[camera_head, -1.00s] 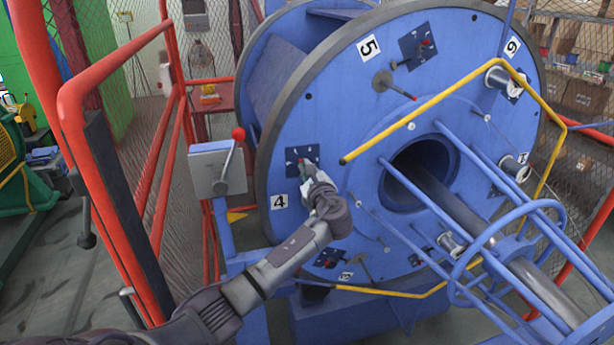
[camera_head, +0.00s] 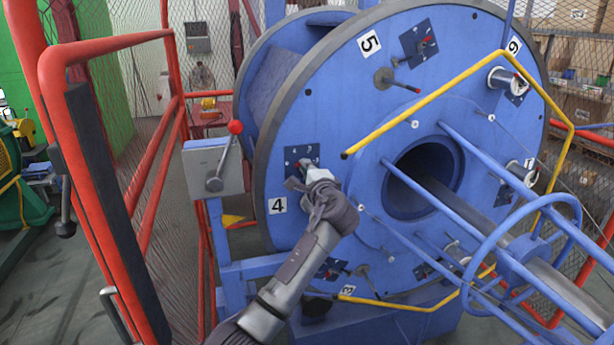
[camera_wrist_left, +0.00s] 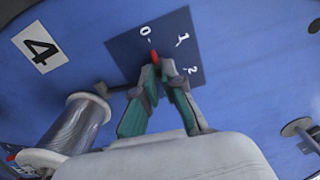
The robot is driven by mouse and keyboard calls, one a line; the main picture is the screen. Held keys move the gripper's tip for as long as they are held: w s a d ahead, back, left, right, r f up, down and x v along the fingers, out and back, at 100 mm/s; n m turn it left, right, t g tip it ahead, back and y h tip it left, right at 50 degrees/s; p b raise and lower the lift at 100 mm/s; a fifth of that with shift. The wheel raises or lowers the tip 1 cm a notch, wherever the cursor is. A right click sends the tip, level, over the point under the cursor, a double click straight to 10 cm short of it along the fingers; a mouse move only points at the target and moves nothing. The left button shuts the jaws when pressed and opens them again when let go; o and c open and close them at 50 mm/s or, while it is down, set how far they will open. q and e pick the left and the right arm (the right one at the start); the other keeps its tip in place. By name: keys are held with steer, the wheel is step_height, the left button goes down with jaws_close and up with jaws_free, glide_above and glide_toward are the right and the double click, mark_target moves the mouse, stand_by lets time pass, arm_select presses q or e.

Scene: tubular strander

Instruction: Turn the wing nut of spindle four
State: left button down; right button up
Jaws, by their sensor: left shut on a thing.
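The wing nut of spindle four (camera_wrist_left: 153,57) shows as a small red tip in the left wrist view, close to the 0 mark. It is on a dark blue plate (camera_wrist_left: 185,45) marked 0, 1 and 2, beside the label 4 (camera_wrist_left: 39,47). In the head view the plate (camera_head: 301,153) is on the left part of the big blue disc (camera_head: 345,110). My left gripper (camera_head: 309,171) is at this plate. Its green-lined fingers (camera_wrist_left: 160,80) are shut on the wing nut and hide most of it. My right gripper is not in view.
A grey box (camera_head: 200,165) with a red-knobbed lever (camera_head: 235,127) stands left of the disc. A red guard rail (camera_head: 120,42) runs at left. A yellow bent bar (camera_head: 430,98) and blue tubes (camera_head: 470,165) stick out at right. A spool (camera_wrist_left: 75,125) is near my left fingers.

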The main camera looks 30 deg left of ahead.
arm_select(q)
steer(key=shift+f+n+b, duration=0.15)
steer(key=shift+n+b, duration=0.15)
steer(key=shift+n, duration=0.1)
stand_by(0.3)
steer(key=c, duration=1.3)
jaws_free()
steer(key=v, duration=1.2)
